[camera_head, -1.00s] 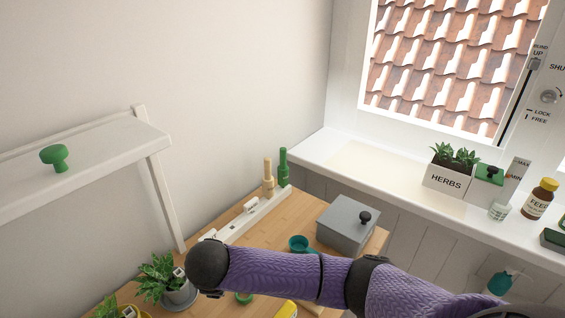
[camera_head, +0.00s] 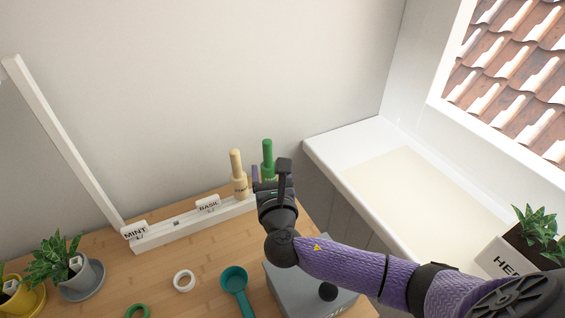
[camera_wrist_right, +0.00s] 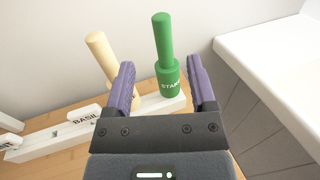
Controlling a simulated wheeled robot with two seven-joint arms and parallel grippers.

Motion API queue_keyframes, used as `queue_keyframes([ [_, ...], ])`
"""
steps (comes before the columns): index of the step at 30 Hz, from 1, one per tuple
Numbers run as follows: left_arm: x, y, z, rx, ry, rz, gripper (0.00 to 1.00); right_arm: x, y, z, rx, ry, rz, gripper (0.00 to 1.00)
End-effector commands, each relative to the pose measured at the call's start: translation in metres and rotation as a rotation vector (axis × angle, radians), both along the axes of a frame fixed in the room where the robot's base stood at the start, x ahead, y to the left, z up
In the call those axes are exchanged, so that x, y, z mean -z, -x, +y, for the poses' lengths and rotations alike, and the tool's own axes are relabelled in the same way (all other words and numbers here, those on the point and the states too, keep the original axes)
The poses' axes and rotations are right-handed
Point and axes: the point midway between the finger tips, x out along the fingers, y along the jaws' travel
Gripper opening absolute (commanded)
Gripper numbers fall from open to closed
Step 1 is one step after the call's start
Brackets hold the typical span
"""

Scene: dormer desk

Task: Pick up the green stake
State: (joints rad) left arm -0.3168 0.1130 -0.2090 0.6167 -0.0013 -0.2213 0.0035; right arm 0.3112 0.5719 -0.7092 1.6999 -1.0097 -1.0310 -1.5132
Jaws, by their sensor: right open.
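The green stake (camera_head: 267,157) stands upright at the right end of a white rack (camera_head: 170,231) on the desk. It also shows in the right wrist view (camera_wrist_right: 164,52), with white lettering on its wider base. My right gripper (camera_head: 269,178) is open just in front of it. In the right wrist view my right gripper (camera_wrist_right: 160,85) has its purple fingers on either side of the green stake's base, with gaps, and the stake is beyond or between the tips; the exact depth is hard to tell. A cream stake (camera_head: 238,174) stands just left of it. My left gripper is not in view.
The rack carries BASIL (camera_head: 208,205) and MINT (camera_head: 135,233) labels. A grey box (camera_head: 290,290) with a black knob sits under my right forearm. A teal scoop (camera_head: 235,280), a white ring (camera_head: 184,281) and potted plants (camera_head: 81,278) lie to the left. The windowsill (camera_head: 345,142) is at right.

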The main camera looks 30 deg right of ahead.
Motion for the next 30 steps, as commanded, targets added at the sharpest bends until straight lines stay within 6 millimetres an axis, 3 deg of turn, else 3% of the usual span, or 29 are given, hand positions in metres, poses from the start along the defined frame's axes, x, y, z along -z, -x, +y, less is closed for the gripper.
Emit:
queue_keyframes([
  [15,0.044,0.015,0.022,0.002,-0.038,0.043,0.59,0.012,-0.082,-0.039,0.002,-0.001,-0.001,0.72],
  [22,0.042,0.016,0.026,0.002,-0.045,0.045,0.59,0.008,-0.086,-0.041,0.002,-0.002,-0.002,0.72],
  [30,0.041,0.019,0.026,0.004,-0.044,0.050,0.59,0.008,-0.085,-0.041,0.002,-0.002,-0.002,0.17],
])
